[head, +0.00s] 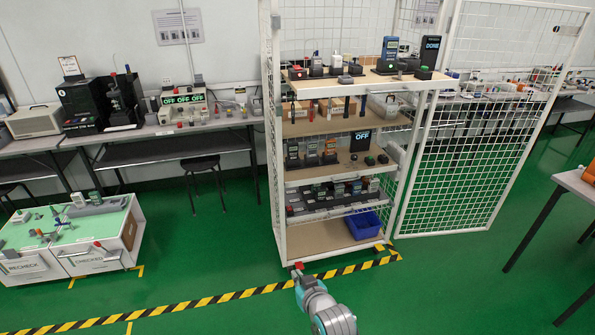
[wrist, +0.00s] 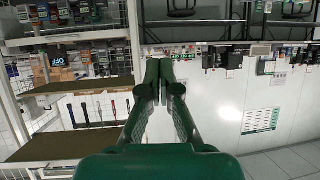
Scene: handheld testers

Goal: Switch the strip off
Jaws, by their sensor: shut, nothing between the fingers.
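A long dark strip (head: 335,203) lies along a lower shelf of the open white cage rack. Several handheld testers stand in a row on it. A small red part (head: 290,211) shows at its left end; I cannot tell its switch position. My gripper (head: 298,271) is in front of the rack's lower left corner, below and apart from the strip in the picture. In the wrist view, which looks upside down, its two fingers (wrist: 158,75) are together and empty. I cannot clearly pick out the strip in the wrist view.
The rack's mesh door (head: 470,150) stands open to the right. A blue bin (head: 364,225) sits on the bottom shelf. A display (head: 360,141) above the strip reads OFF. White cabinets (head: 75,240) stand at the left. Green floor between is clear, with striped tape (head: 220,298).

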